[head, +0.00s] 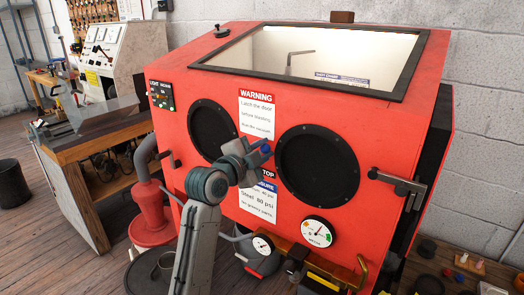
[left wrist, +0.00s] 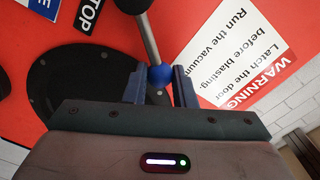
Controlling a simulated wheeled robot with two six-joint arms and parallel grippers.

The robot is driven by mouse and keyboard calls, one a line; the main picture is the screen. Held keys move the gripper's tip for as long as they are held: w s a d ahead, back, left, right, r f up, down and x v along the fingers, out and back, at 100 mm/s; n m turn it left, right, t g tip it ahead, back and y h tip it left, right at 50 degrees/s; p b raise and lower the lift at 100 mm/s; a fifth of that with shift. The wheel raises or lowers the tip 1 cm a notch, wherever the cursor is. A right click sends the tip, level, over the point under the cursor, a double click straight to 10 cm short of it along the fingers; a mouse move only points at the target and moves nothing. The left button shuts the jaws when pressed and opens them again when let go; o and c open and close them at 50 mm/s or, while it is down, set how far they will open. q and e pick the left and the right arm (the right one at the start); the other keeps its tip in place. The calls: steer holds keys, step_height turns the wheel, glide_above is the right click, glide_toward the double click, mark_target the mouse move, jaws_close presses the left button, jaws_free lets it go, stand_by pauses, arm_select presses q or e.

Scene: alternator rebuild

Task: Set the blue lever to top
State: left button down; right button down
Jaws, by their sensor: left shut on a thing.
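The blue lever's round blue knob (left wrist: 160,77) sits on a metal shaft between my left gripper's fingers in the left wrist view. My left gripper (left wrist: 159,85) is shut on the knob. In the head view my left gripper (head: 258,152) is at the front of the red cabinet (head: 240,215), between the two round black glove ports. A bit of the blue knob (head: 266,148) shows at its tip. The lever's base is hidden in the head view. A black label (left wrist: 90,14) reading "TOP", partly cut off, shows near the shaft. My right gripper is not in view.
A white warning sign (head: 257,115) is just above my gripper and a pressure sign is below it. A gauge (head: 318,232), a brass pipe and a door latch (head: 398,184) stick out at the lower right. A workbench (head: 85,145) stands at the left.

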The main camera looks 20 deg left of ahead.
arm_select(q)
steer(key=c, duration=1.2)
jaws_free()
steer(key=shift+f, duration=0.15)
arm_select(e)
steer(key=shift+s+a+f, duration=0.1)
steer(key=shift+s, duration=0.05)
arm_select(q)
steer(key=shift+s, duration=0.25)
steer(key=b+v, duration=0.1)
steer(key=v, duration=0.1)
steer(key=shift+s+a, duration=0.15)
steer(key=shift+s, duration=0.1)
steer(key=b+v, duration=0.1)
steer(key=v, duration=0.6)
steer(key=shift+s, duration=0.35)
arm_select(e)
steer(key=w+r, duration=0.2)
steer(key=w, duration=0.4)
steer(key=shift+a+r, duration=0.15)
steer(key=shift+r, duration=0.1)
arm_select(q)
steer(key=shift+a, duration=0.15)
